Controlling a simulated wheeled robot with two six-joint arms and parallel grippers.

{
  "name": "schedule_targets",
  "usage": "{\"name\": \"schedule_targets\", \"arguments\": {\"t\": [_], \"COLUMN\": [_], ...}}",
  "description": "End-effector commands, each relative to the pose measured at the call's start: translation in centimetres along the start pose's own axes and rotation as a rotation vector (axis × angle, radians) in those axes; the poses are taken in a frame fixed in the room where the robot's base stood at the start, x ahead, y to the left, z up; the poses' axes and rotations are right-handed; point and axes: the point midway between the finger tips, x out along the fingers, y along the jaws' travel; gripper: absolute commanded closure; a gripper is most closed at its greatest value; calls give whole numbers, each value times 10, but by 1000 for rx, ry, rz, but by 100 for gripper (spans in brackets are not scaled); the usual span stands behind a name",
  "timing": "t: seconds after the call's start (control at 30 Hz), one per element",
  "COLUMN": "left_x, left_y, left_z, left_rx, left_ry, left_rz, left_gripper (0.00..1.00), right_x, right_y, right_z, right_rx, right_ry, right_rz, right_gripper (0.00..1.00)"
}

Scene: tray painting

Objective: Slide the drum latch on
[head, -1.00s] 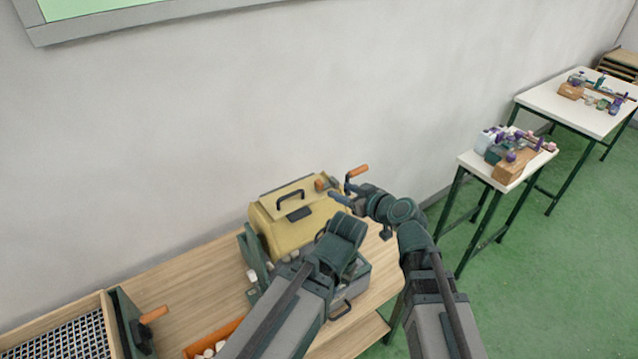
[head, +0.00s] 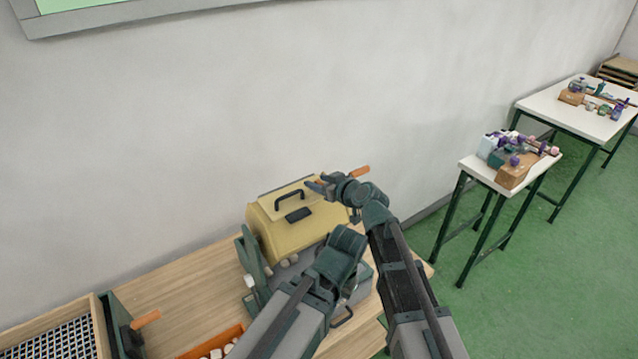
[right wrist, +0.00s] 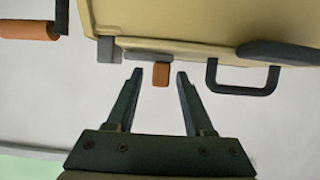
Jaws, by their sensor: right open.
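The yellow drum (head: 270,225) stands on the wooden table against the wall, with a black handle on its lid. In the right wrist view, the drum's casing (right wrist: 200,20) fills the top, and a small orange-brown latch tab (right wrist: 161,74) sticks out from its edge. My right gripper (head: 316,186) is at the drum's upper right side; in the wrist view the open gripper (right wrist: 159,72) has the tab between its fingertips, with a gap on each side. The tab is hidden in the head view. My left arm reaches in front of the drum; its gripper is hidden.
A crank with an orange handle (head: 360,172) is right beside my right wrist; its grip also shows in the wrist view (right wrist: 28,29). An orange tray (head: 235,331) with pale pieces and a mesh-bottomed wooden box (head: 100,325) are at left.

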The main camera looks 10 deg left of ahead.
Motion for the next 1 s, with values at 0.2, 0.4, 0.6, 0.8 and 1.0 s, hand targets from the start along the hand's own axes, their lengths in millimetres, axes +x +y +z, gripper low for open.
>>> {"name": "schedule_targets", "arguments": {"t": [0.2,0.4,0.6,0.8,1.0], "left_x": [0,0,0,0,0], "left_y": [0,0,0,0,0], "left_z": [0,0,0,0,0], "left_rx": [0,0,0,0,0], "left_ry": [0,0,0,0,0], "left_rz": [0,0,0,0,0], "left_gripper": [100,100,100,100,100], "right_x": [0,0,0,0,0], "right_y": [0,0,0,0,0], "right_z": [0,0,0,0,0], "right_rx": [0,0,0,0,0], "right_ry": [0,0,0,0,0], "right_rz": [0,0,0,0,0], "right_gripper": [66,100,100,100,100]}}
